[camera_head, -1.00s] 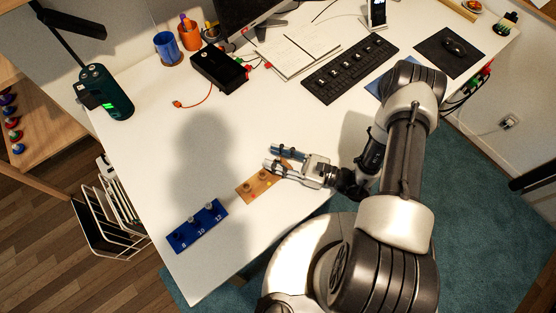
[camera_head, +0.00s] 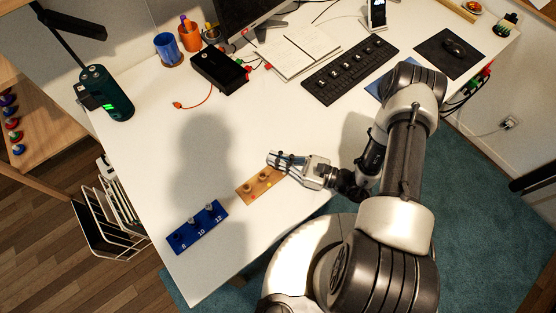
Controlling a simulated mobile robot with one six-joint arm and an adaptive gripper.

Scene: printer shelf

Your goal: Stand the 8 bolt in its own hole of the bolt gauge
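The blue bolt gauge (camera_head: 219,222) lies near the table's front left edge, marked 8, 10 and 12. Small grey bolt-like pieces stand at its 10 place and 12 place; its 8 place looks dark and empty. A wooden block (camera_head: 245,196) lies to its right, with two brown round spots that look like empty holes. My gripper (camera_head: 271,157) is over the block's right end, its fingers drawn together. The 8 bolt cannot be made out; the fingers hide that end of the block, so I cannot tell whether they hold it.
A black box (camera_head: 218,70) with an orange cable, a notebook (camera_head: 298,50) and a keyboard (camera_head: 350,70) lie farther back. A dark green device (camera_head: 106,93) stands at the left edge. The table between the block and these is clear.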

